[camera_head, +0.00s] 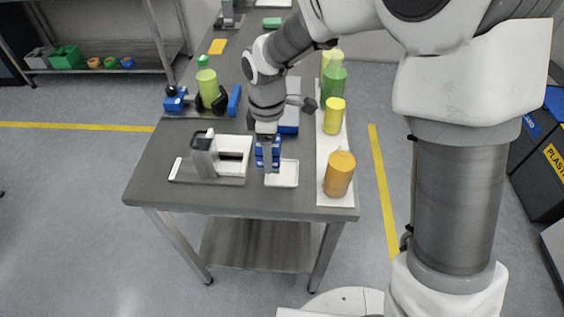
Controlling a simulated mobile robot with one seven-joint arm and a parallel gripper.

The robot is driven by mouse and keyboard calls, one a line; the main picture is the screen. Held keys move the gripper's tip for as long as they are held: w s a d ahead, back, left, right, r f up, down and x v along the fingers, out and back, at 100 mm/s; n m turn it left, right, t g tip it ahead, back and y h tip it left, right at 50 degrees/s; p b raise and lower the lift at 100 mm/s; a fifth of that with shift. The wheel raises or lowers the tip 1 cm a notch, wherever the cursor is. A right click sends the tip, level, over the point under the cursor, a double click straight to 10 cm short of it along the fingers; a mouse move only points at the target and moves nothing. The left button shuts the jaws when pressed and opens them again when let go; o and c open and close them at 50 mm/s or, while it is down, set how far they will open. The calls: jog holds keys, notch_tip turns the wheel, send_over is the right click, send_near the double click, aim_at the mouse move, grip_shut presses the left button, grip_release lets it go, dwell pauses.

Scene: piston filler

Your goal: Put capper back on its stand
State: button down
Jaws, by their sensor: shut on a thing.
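My gripper (267,136) points down over the near part of the grey table. It is shut on a blue and grey tool, which I take to be the capper (267,155). The capper is upright, just at the left edge of a small white square tray (287,180), which may be its stand. I cannot tell whether it touches the tray or hangs above it. My gripper hides the capper's top. To the left is a grey and white bracket device (204,158) on a dark base.
An orange cylinder (339,175), a yellow one (334,115) and green bottles (333,87) stand on a white strip (322,150) at right. Behind left, a green bottle (207,85) sits in a black holder beside blue parts (175,102). The table's front left corner is clear.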

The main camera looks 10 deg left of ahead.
jog(key=shift+w+d+f, duration=1)
jog(key=shift+w+d, duration=0.2)
jog(key=shift+f+b, duration=0.3)
jog(key=shift+f, duration=1.75)
jog(key=shift+c, duration=0.2)
grip_release()
jog(key=shift+f, duration=0.15)
